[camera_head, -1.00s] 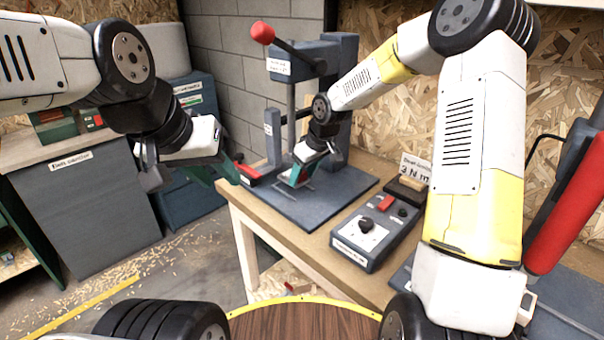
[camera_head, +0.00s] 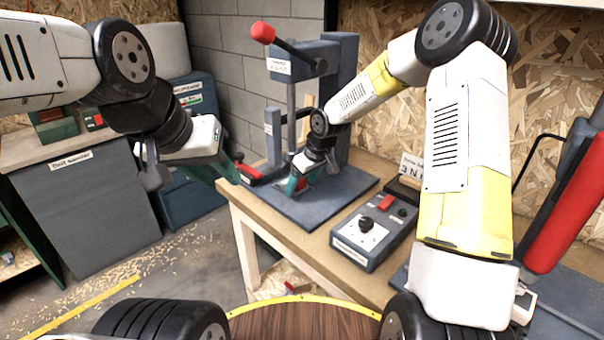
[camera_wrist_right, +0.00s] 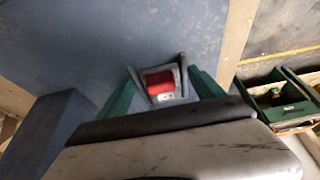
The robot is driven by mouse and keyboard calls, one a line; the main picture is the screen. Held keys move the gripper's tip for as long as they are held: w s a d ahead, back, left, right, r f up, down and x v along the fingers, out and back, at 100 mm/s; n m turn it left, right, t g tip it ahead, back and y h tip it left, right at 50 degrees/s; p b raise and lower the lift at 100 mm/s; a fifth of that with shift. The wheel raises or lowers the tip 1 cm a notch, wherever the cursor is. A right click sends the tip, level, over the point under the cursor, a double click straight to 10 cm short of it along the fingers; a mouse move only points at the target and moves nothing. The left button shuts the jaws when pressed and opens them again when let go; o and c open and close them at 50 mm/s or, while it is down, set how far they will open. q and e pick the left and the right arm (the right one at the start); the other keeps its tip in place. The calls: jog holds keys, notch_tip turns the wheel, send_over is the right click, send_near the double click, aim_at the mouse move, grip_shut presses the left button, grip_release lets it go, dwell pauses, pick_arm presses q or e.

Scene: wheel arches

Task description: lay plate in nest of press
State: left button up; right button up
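The press (camera_head: 338,100) stands on the bench, with a red-knobbed lever and a flat blue-grey base (camera_head: 335,195). My right gripper (camera_head: 292,188) is low over the base, in front of the column. In the right wrist view, its fingertips (camera_wrist_right: 160,82) are on both sides of a small red piece with a pale label, which I take as the plate (camera_wrist_right: 160,82). Its contact with the base cannot be told. The nest is mostly hidden by the gripper. My left gripper (camera_head: 190,172) is open and empty, left of the bench.
A red and dark item (camera_head: 250,174) lies at the bench's left corner. A control box (camera_head: 372,237) with a black knob and a sign (camera_head: 411,168) stand right of the press. A grey cabinet (camera_head: 85,210) is at the left. The base's front part is clear.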

jog(key=shift+d+r, duration=0.15)
jog(key=shift+r, duration=0.35)
jog(key=v, duration=1.1)
jog(key=s+d+r+m+t, duration=0.1)
jog(key=s+d+r+m, duration=0.1)
jog(key=s, duration=0.7)
jog(key=s+d+r+m+t, duration=0.1)
jog(key=s+d+r+m, duration=0.2)
jog(key=s, duration=0.6)
jog(key=s+d+r+m+t+h, duration=0.1)
jog(key=s+d+r+m, duration=0.2)
jog(key=s+d+r, duration=0.3)
jog(key=s+r, duration=0.1)
jog(key=s, duration=0.3)
jog(key=shift+s, duration=0.1)
